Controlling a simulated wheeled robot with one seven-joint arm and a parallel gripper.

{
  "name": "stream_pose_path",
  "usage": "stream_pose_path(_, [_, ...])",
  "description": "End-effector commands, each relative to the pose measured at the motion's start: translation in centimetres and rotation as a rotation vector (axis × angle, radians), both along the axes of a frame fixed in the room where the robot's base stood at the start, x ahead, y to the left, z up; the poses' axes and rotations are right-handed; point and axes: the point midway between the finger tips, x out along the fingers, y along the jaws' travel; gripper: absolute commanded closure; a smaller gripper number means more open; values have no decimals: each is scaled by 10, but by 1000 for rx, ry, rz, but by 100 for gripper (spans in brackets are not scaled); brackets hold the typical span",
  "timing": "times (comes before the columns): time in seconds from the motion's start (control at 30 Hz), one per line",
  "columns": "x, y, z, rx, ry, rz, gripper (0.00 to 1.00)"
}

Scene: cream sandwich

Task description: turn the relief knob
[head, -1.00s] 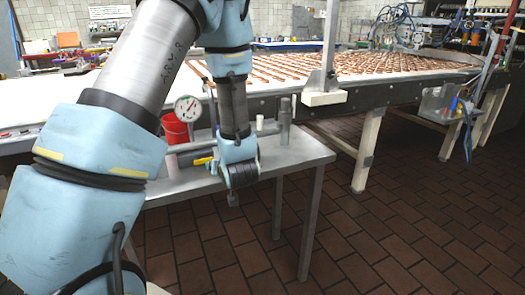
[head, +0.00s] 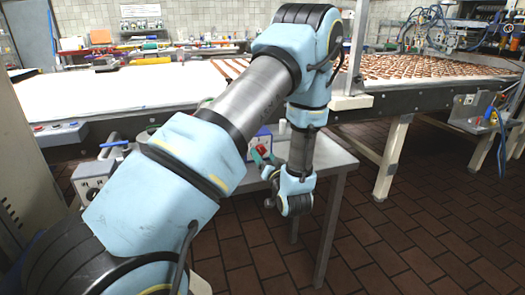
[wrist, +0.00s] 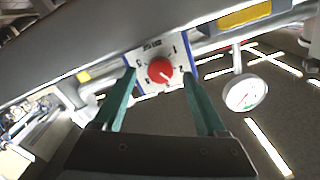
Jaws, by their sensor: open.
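The red round knob (wrist: 160,70) sits on a white plate with numbers around it and blue edges, at the upper middle of the wrist view. It also shows small in the head view (head: 262,149), beside my arm. My gripper (wrist: 160,76) is open, with its green fingers spread left and right of the knob in the picture. I cannot tell whether the fingers are level with the knob or short of it. No contact shows. In the head view my wrist hangs over the right part of the small metal table (head: 338,163).
A round dial gauge (wrist: 245,93) is right of the knob in the wrist view, near pipes. A grey control box (head: 92,183) stands left of my arm. The long white conveyor (head: 150,92) runs behind. Tiled floor (head: 410,235) is free at the right.

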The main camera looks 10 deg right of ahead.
Motion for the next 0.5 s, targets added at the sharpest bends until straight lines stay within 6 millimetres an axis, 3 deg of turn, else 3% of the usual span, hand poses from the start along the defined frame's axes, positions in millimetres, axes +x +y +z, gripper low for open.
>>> stream_pose_path(0.2, [21, 3, 1, -1, 0, 0, 26])
stream_pose_path(0.5, [23, 3, 0, 0, 0, -1, 26])
